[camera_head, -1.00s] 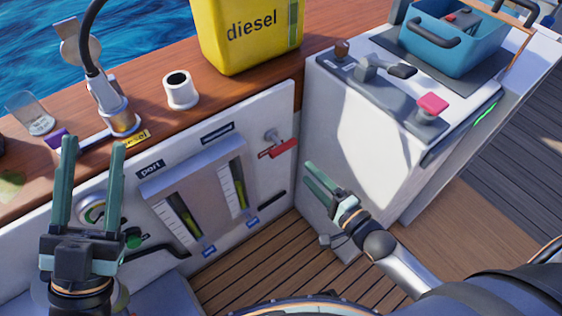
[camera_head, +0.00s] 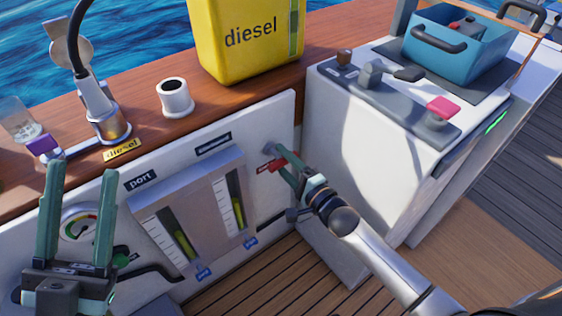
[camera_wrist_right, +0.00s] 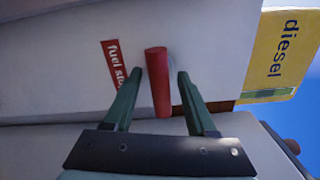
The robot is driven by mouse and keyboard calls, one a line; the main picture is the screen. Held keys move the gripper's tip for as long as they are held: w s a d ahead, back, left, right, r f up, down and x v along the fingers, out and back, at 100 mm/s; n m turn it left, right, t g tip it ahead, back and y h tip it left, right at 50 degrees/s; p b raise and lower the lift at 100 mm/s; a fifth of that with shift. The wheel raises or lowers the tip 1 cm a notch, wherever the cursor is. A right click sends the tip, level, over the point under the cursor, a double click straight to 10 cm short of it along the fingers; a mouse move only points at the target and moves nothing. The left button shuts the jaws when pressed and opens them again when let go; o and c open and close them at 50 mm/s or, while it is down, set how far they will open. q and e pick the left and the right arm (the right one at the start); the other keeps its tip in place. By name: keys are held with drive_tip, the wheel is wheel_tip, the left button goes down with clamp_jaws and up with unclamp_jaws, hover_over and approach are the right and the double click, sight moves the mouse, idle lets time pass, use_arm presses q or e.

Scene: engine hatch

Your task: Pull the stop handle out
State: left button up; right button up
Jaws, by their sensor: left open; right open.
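The red stop handle (camera_wrist_right: 158,82) shows in the right wrist view, next to a red label (camera_wrist_right: 115,63) reading "fuel st…", partly cut off from sight. It is mounted on the white side panel. My right gripper (camera_head: 285,160) is open, with one finger on each side of the handle. In the right wrist view a gap shows between the handle and both fingers. In the head view the gripper largely hides the handle, and part of the red label (camera_head: 268,167) shows beside it. My left gripper (camera_head: 81,172) is open and empty, in front of the panel at the left.
A gauge box (camera_head: 190,208) marked "port" sits left of the handle. A white console (camera_head: 370,140) with a pink knob (camera_head: 441,106) stands to the right. A yellow diesel can (camera_head: 245,40) and a white cup (camera_head: 174,98) stand on the wooden ledge above. Wooden deck lies below.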

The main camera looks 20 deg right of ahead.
drive_tip(key=shift+w+a, duration=0.15)
drive_tip(key=shift+w, duration=0.25)
clamp_jaws()
drive_tip(key=shift+s, duration=0.1)
idle(1.2)
